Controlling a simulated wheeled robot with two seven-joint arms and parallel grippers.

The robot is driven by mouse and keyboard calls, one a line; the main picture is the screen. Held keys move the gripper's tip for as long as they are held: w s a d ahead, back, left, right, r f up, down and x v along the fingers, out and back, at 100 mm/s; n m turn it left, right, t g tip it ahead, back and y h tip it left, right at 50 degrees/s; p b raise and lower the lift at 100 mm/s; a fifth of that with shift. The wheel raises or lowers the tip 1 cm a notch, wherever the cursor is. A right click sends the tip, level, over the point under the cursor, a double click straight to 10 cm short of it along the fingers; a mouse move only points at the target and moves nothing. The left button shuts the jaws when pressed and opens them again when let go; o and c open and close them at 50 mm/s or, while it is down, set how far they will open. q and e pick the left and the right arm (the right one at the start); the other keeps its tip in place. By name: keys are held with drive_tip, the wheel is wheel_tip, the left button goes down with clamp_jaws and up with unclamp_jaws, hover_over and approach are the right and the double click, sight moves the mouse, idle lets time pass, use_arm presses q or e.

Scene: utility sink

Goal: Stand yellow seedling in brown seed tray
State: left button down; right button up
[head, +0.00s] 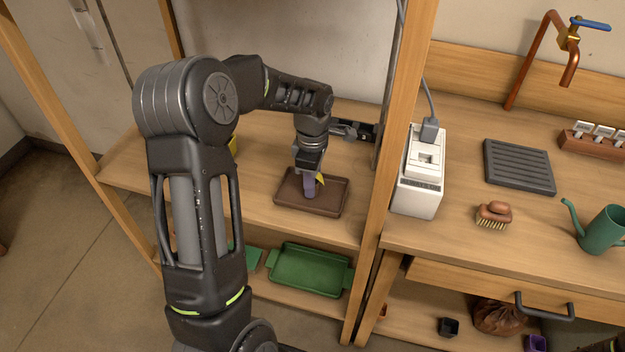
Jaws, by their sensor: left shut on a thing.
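The brown seed tray (332,196) lies flat on the upper wooden shelf, left of the wooden post. My left gripper (310,172) points down over the tray. It is shut on the yellow seedling (320,179), of which a small yellow part shows beside the fingers. A greyish-purple part below the fingers is over the tray's middle. The gripper hides much of the seedling, and I cannot tell whether its bottom touches the tray. My right gripper is not in view.
A wooden post (398,150) stands close right of the tray. A green tray (308,270) is on the shelf below. A yellow thing (233,145) is partly hidden behind my left arm. A white box (418,178), brush (493,214) and green watering can (602,230) stand on the right-hand counter.

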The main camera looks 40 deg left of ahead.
use_arm(q)
drive_tip(key=shift+f, duration=0.15)
drive_tip(key=c, duration=1)
unclamp_jaws()
drive_tip(key=shift+o, duration=0.2)
wheel_tip(320, 180, up, 12)
